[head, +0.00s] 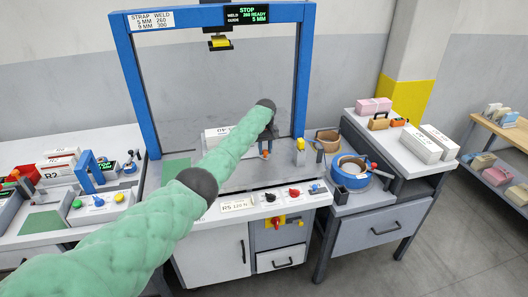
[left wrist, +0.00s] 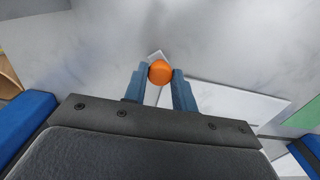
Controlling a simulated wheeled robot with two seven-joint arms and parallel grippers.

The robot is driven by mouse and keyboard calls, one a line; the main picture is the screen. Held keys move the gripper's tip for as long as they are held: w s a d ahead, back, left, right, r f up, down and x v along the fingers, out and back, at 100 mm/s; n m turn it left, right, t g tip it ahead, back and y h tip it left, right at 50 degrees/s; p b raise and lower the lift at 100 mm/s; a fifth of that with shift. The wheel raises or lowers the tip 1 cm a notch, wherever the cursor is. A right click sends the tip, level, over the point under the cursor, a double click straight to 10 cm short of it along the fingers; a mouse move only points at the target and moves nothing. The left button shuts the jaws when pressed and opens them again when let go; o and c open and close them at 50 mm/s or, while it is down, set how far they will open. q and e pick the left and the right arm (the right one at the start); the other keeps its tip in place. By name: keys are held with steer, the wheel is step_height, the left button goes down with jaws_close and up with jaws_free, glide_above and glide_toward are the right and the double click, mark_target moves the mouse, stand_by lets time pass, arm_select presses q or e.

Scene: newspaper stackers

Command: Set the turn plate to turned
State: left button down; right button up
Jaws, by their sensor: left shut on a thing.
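My left gripper (head: 266,149) reaches over the grey machine table under the blue arch. In the left wrist view its two blue-grey fingers (left wrist: 160,78) are shut on a round orange knob (left wrist: 160,71). The knob also shows in the head view (head: 265,154), just below the fingers. The grey metal surface around it (head: 238,178) looks like the turn plate's area, but I cannot tell the plate's exact edges or its angle. A white newspaper stack (head: 214,133) lies beside the gripper, partly hidden by my green left arm. My right gripper is not in view.
The blue arch (head: 308,70) frames the table, with a yellow-black head (head: 220,43) hanging from its top. A yellow knob (head: 301,144) stands right of the gripper. A blue strap reel (head: 350,178) and a side bench with bundles (head: 431,142) are farther right.

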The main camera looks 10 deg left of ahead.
arm_select(q)
steer(key=shift+w+r, duration=0.15)
steer(key=shift+r, duration=0.1)
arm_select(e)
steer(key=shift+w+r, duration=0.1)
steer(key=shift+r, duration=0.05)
arm_select(q)
steer(key=c, duration=1.4)
jaws_free()
steer(key=shift+o, duration=1.3)
steer(key=shift+w+f, duration=0.1)
steer(key=shift+d+f, duration=0.1)
steer(key=shift+f, duration=0.05)
steer(key=shift+r, duration=0.55)
step_height(320, 180, up, 6)
steer(key=shift+f+b, duration=0.15)
steer(key=shift+b, duration=1)
steer(key=shift+r, duration=0.5)
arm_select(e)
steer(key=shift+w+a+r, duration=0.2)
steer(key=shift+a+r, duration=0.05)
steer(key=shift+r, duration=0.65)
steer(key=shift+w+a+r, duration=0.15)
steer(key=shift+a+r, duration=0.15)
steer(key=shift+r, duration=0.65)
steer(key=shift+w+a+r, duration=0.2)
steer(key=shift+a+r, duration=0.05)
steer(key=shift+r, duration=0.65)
